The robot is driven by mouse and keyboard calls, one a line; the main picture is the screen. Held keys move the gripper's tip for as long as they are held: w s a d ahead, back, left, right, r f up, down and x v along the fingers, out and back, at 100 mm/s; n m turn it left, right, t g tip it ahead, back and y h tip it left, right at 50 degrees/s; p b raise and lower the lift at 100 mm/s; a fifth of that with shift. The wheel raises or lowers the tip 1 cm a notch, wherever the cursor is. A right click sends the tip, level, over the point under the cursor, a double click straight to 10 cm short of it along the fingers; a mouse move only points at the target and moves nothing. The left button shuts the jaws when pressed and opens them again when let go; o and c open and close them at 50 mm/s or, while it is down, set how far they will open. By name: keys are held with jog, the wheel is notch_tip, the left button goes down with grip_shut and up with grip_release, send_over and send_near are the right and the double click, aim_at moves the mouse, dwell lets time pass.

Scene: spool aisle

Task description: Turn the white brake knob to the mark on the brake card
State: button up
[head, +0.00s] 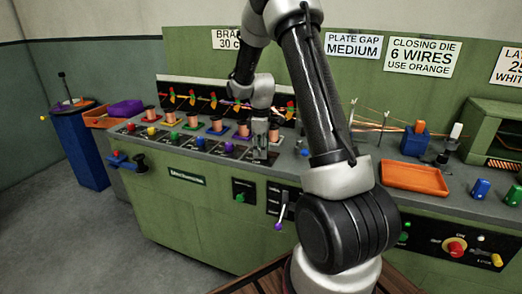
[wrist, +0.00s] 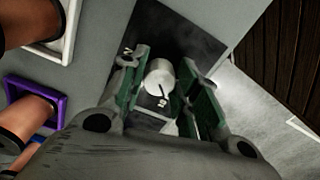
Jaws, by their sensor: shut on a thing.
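The white brake knob (wrist: 158,78) sits on a dark dial plate (wrist: 165,32) in the wrist view. A dark line on the knob points down toward a small white mark that looks like "10". My gripper (wrist: 161,74) has a green-padded finger on each side of the knob and is shut on it. In the head view my gripper (head: 262,153) is down at the right end of the knob row and hides the white knob. The brake card (head: 226,39) hangs on the back panel, partly hidden by my arm; "BRA" and "30 c" can be read.
Red (head: 130,127), yellow (head: 152,131), green (head: 174,136), blue (head: 198,142) and purple (head: 228,145) knobs line the bench edge to the left. Copper spools stand behind them. An orange tray (head: 416,178) lies to the right. A purple-ended lever (head: 281,212) sticks out below.

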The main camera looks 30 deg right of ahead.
jog(key=m, duration=0.6)
jog(key=shift+m, duration=0.3)
jog(key=m, duration=0.6)
jog(key=shift+a, duration=0.1)
jog(key=m, duration=0.6)
jog(key=shift+m, duration=0.3)
jog(key=m, duration=0.5)
jog(key=shift+w+m, duration=0.1)
jog(key=shift+m, duration=0.2)
jog(key=shift+r, duration=0.1)
jog(key=o, duration=1)
jog(key=shift+a, duration=0.1)
